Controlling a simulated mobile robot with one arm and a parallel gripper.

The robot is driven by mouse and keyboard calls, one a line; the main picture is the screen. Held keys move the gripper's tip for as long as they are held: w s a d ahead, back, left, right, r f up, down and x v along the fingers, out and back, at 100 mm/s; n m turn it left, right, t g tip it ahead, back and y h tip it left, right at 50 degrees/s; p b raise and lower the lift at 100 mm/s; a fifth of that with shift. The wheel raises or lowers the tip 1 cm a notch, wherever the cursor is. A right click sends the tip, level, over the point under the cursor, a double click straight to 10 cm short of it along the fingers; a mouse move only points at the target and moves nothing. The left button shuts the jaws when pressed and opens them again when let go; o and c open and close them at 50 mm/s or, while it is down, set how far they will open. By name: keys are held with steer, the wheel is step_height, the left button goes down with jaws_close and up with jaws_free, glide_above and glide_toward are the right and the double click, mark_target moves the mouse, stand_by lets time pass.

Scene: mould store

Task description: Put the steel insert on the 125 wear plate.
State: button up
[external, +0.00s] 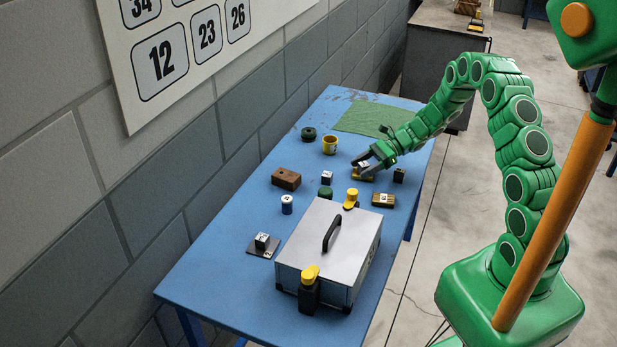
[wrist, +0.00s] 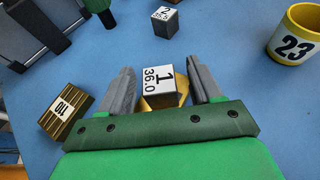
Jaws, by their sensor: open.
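A small steel cube marked 1 and 36.0 (wrist: 158,80) sits between the spread fingers of my gripper (wrist: 158,88); gaps show on both sides. The same cube shows at the fingertips in the external view (external: 364,164). It appears to rest on a yellow brass piece (wrist: 180,88), mostly hidden. A second steel cube marked 2 and 36.5 (wrist: 165,20) stands ahead, also in the external view (external: 327,178). A third pale-topped cube (external: 262,241) sits on a dark flat plate (external: 256,251) near the left. I cannot read 125 anywhere.
A grey case with a handle (external: 309,250) stands at the near end. A brass block marked 110 (wrist: 64,117) lies left of my gripper in the wrist view. A yellow cup marked 23 (wrist: 298,32), a brown block (external: 286,179) and a dark cube (external: 399,175) stand nearby.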

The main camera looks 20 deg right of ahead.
steer(key=shift+d+r, duration=0.2)
steer(key=v, duration=1.1)
steer(key=shift+d, duration=0.3)
steer(key=s+a+r+n+g+h, duration=0.25)
steer(key=s+r+n, duration=0.25)
steer(key=s+r, duration=0.3)
steer(key=s+a+r+n+g+h, duration=0.1)
steer(key=s+a+r+n+h, duration=0.2)
steer(key=s+r, duration=0.5)
steer(key=s+d+r+n+h, duration=0.1)
steer(key=s+d+n+h, duration=0.1)
steer(key=s, duration=0.6)
steer(key=s+d+r+n+t+h, duration=0.1)
steer(key=s+d+r+n+h, duration=0.1)
steer(key=s, duration=0.7)
steer(key=s+d+r+n+h, duration=0.1)
steer(key=s+d+n+h, duration=0.3)
steer(key=s, duration=0.5)
steer(key=shift+d+r+n+t, duration=0.35)
steer(key=shift+d+n, duration=0.65)
steer(key=shift+d, duration=0.2)
